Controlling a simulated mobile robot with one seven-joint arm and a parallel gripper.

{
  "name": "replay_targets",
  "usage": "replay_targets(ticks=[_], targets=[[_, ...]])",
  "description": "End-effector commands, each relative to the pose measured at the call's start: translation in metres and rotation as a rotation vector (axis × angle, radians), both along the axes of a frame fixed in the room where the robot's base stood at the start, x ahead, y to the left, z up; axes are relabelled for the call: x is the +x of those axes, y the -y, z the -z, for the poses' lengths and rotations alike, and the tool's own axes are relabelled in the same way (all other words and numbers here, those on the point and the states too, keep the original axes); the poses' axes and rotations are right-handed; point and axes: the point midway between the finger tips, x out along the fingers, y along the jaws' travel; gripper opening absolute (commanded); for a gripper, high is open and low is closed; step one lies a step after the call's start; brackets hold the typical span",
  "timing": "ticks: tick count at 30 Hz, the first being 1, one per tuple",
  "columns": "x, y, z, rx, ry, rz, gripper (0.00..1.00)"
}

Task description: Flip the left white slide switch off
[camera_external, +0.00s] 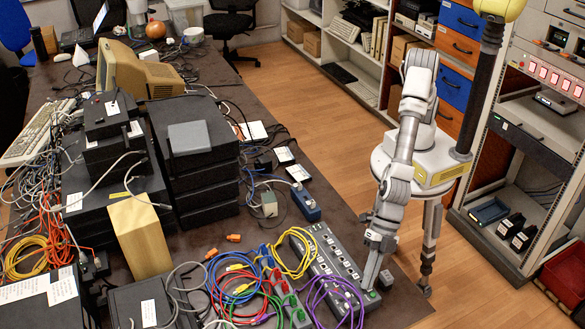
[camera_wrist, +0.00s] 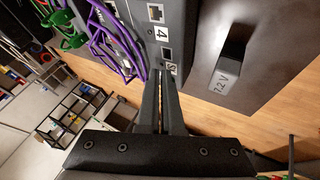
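My gripper (camera_external: 369,282) points down at the near right end of a long grey multi-port box (camera_external: 331,254) on the table. In the wrist view the two dark fingers of my gripper (camera_wrist: 161,76) lie side by side, shut, with nothing visible between them. Their tips are at the edge of the grey box (camera_wrist: 185,35), just by its numbered ports; whether they touch it I cannot tell. I cannot make out any white slide switch in either view; it may be hidden or too small.
Purple cables (camera_external: 335,298) run beside the box, left of my gripper. Yellow cables (camera_external: 292,250) and stacked black devices (camera_external: 195,155) fill the table further left. The table edge is close on the right.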

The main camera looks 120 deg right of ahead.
Motion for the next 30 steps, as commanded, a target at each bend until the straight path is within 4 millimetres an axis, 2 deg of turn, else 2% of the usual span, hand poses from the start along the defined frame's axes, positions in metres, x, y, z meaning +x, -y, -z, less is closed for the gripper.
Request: replay_targets(ticks=[1, 6, 22, 30], targets=[[0.011, 0.003, -0.002, 0.003, 0.002, 0.008, 0.00], [0.027, 0.002, -0.002, 0.002, 0.002, 0.006, 0.00], [0.035, 0.002, -0.002, 0.001, 0.001, 0.005, 0.00], [0.056, 0.003, -0.003, 0.001, 0.001, 0.006, 0.00]])
